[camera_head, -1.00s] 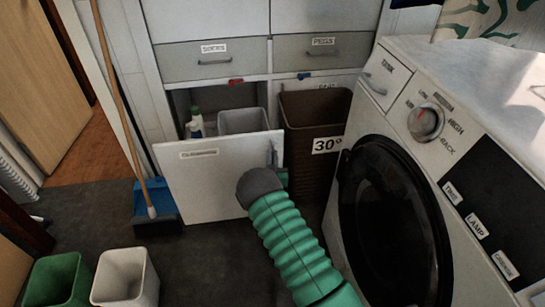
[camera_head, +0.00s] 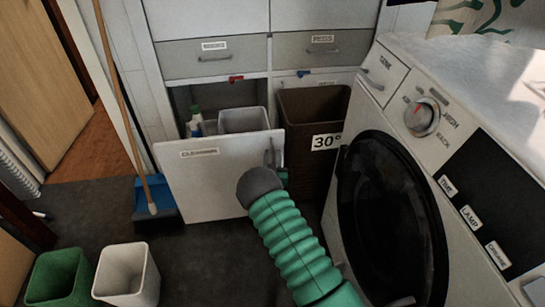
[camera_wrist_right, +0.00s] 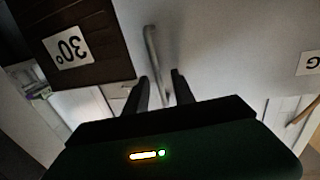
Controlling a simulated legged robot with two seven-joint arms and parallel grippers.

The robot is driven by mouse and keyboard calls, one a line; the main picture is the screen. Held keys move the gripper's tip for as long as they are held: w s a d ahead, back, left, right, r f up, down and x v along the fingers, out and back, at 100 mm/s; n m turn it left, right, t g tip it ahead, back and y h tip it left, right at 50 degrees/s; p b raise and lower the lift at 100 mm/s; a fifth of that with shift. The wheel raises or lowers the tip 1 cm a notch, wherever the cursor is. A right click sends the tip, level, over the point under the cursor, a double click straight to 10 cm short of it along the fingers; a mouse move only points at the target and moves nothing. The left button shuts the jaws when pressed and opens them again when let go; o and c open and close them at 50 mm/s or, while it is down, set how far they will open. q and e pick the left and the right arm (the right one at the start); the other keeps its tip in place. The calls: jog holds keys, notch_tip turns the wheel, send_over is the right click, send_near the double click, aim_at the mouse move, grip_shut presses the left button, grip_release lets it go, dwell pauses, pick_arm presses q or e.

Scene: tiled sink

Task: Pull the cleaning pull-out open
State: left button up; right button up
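The cleaning pull-out stands partly out of the lower cabinet, its white front panel (camera_head: 205,185) labelled at the top left. Behind the panel are a grey bin (camera_head: 243,120) and a spray bottle (camera_head: 196,122). The upright bar handle (camera_head: 270,155) is at the panel's right side. My right gripper (camera_head: 280,178) is at the handle's lower part, mostly hidden by my green arm. In the right wrist view, the handle (camera_wrist_right: 152,50) runs down between the two dark fingers of the gripper (camera_wrist_right: 161,85), which stand apart with gaps visible around the bar. My left gripper is out of view.
A brown "30°" basket (camera_head: 310,125) stands right beside the pull-out. A washing machine (camera_head: 400,130) fills the right side. A broom and blue dustpan (camera_head: 155,200) stand left; green (camera_head: 60,275) and white (camera_head: 127,275) bins are at front left. Dark floor before the panel is clear.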

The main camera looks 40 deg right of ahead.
jog(key=p+v, duration=0.5)
jog(key=v, duration=1.1)
jog(key=shift+s+a, duration=0.25)
jog(key=shift+s, duration=0.1)
